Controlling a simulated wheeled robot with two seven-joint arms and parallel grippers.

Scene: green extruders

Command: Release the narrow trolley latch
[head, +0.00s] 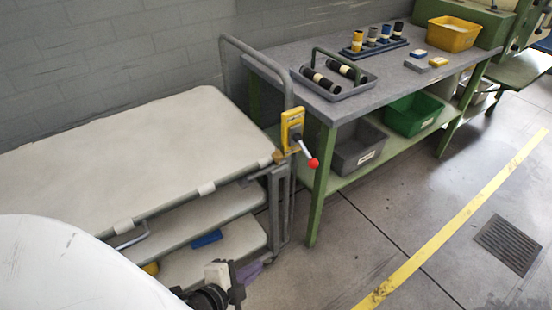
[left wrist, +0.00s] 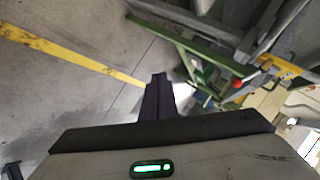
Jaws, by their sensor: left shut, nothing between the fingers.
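The narrow trolley (head: 140,140) has pale stacked shelves and stands at the left in the head view. Its yellow latch (head: 291,130) is mounted by the grey upright handle at its right end. The latch lever slants down to the right and ends in a red knob (head: 313,162). My left gripper (head: 250,271) is low in the head view, below and left of the latch and apart from it. In the left wrist view its dark fingers (left wrist: 159,85) are together and empty. The red knob (left wrist: 237,83) and yellow latch (left wrist: 280,65) show to their right. My right gripper is out of view.
A green-legged workbench (head: 400,85) stands beside the trolley, with a grey tote (head: 335,88), a yellow bin (head: 453,34) and a lower shelf with a green bin (head: 411,114). A blue item (head: 206,239) lies on a trolley shelf. The floor to the right is open, with a drain grate (head: 508,243).

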